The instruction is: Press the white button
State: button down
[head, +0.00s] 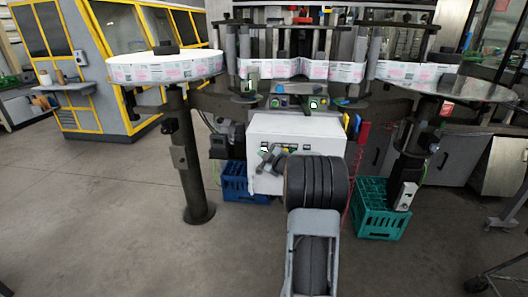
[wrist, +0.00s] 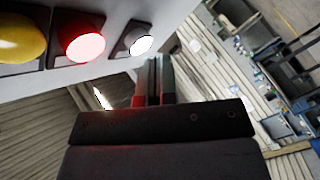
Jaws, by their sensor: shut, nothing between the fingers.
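In the wrist view, a white button (wrist: 140,42), lit and round in a dark square mount, sits at the right end of a row on a pale panel (wrist: 110,72). A red lit button (wrist: 84,40) and a yellow button (wrist: 20,38) are to its left. My gripper (wrist: 153,68) is shut and empty. Its fingertips appear just below and slightly right of the white button; I cannot tell whether they touch it. In the head view my dark arm stands before the white cabinet (head: 290,128), and I cannot make out the white button there.
The labelling machine carries a round table with labelled reels at the left (head: 165,68) and another table (head: 485,90) at the right. A blue crate (head: 236,182) and a green crate (head: 378,215) stand on the floor by the cabinet. Open floor lies at front left.

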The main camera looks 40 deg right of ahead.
jog(key=shift+w+d, duration=0.3)
dwell(0.7)
jog(key=shift+s+a, duration=0.6)
dwell(0.5)
jog(key=shift+s+a+b, duration=0.95)
jog(key=shift+s+a, duration=0.8)
jog(key=shift+s, duration=0.05)
jog(key=shift+d+f, duration=0.1)
